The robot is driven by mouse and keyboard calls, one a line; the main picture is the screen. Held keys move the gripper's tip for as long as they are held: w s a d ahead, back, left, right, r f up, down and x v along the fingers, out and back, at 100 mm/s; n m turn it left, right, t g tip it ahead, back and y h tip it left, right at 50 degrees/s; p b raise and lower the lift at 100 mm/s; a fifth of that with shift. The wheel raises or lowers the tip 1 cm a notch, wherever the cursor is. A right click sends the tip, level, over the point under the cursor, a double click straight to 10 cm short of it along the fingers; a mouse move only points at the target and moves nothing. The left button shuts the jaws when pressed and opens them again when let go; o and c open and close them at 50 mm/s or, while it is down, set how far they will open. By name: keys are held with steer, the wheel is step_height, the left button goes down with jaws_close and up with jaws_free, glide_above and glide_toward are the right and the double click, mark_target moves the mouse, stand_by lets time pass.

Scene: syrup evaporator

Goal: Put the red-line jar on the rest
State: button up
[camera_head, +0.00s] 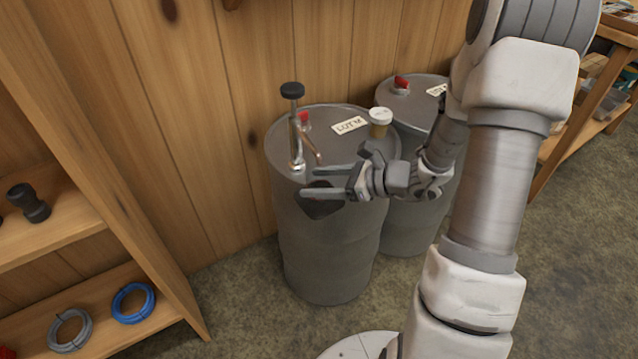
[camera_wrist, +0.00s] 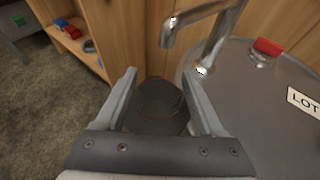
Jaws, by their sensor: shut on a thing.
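My gripper (camera_head: 308,180) is at the front rim of the left grey drum (camera_head: 330,260), below and in front of the pump spout. Its fingers are shut on a dark, see-through-looking jar, which shows between them in the wrist view (camera_wrist: 160,103). A faint ring shows on the jar, with a small reddish trace at its far edge. In the head view a dark shape (camera_head: 322,207) shows just under the fingers against the drum; I cannot tell whether it is the jar or the rest. I cannot make out the rest separately.
A metal pump (camera_head: 296,155) with a black knob stands on the left drum, beside a red cap (camera_head: 303,118) and a label (camera_head: 349,125). A paper cup (camera_head: 380,121) stands near the second drum (camera_head: 415,120). Wooden shelves (camera_head: 90,312) are at left.

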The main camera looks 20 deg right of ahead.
steer(key=o, duration=1.4)
steer(key=shift+f, duration=0.1)
steer(key=shift+d+r, duration=0.15)
steer(key=shift+r, duration=0.15)
steer(key=p+v, duration=0.3)
steer(key=v, duration=0.8)
steer(key=shift+s+d, duration=0.25)
steer(key=shift+s, duration=0.05)
steer(key=shift+r+p, duration=0.15)
steer(key=shift+p, duration=0.15)
